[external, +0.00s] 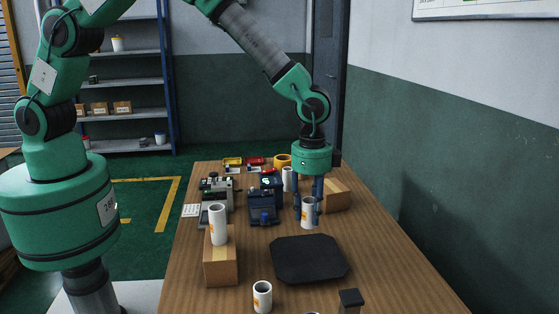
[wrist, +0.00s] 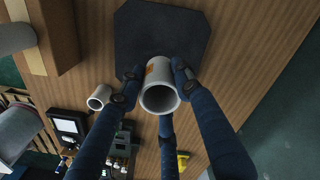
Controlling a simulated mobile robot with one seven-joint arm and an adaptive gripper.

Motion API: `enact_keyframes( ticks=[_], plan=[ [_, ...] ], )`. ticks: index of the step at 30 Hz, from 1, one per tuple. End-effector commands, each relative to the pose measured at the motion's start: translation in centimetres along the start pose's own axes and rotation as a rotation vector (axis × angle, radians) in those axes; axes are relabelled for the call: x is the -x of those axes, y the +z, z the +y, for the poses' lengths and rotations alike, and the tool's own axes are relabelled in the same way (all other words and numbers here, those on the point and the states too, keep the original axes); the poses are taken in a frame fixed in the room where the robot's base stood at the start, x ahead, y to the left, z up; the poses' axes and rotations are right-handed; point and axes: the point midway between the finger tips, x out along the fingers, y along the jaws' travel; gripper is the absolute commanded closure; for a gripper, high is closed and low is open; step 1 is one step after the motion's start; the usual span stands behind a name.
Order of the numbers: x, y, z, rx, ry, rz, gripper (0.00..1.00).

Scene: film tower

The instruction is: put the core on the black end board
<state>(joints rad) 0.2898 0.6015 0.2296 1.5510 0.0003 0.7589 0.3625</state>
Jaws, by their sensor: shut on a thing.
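The core (external: 309,213), a white tube with an orange label, is between the blue fingers of my gripper (external: 308,203). My gripper is shut on it. In the wrist view the core (wrist: 157,72) points its open end at the camera, with the fingers (wrist: 155,90) around it. The black end board (external: 310,262) lies flat on the table, nearer the external camera than the core. In the wrist view the core overlaps the near edge of the board (wrist: 140,30). The core's lower end and its exact height are hard to tell.
Another core (external: 218,222) stands on a cardboard box (external: 221,268) left of the board. A further core (external: 262,297) stands at the front, near a dark-topped block (external: 350,300). Dark devices (external: 263,208) and a box (external: 337,195) flank the gripper. The table's right side is clear.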

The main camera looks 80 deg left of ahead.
Motion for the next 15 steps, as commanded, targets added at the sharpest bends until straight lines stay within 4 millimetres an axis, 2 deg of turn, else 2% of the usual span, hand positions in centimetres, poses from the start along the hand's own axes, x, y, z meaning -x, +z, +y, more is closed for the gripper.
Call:
enact_keyframes(
  ticks=[4, 15],
  plan=[
    [0.47, -0.51, 0.77, -0.003, 0.0, 0.0, 0.93],
    [0.31, -0.49, 0.8, -0.003, 0.0, -0.001, 0.93]
  ],
)
